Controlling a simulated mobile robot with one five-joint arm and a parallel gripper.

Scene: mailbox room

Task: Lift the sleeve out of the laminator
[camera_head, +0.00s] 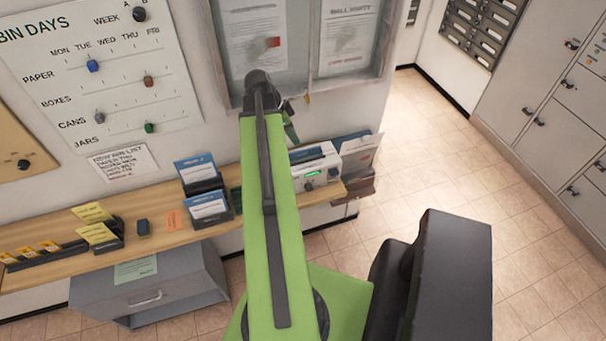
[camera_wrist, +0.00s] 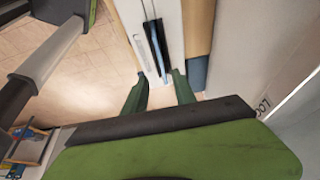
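The laminator (camera_head: 325,168) is a white box with a small green display and dark knobs, on the wooden shelf. In the wrist view the laminator (camera_wrist: 172,15) shows from above with a long black slot. A thin pale-blue edge, apparently the sleeve (camera_wrist: 164,68), shows in that slot. My gripper (camera_wrist: 160,86) is open, its two green fingers apart near the slot's end, with nothing visibly held between them. I cannot tell the height of the fingers above the slot. In the head view my arm hides most of the gripper and the laminator's left part.
The wooden shelf (camera_head: 160,212) runs along the wall, with blue-and-white leaflet holders (camera_head: 208,204) left of the laminator and more leaflets (camera_head: 358,148) at its right. A glazed notice case (camera_head: 302,92) hangs above. A grey drawer unit (camera_head: 150,290) is below. Tiled floor is clear at right.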

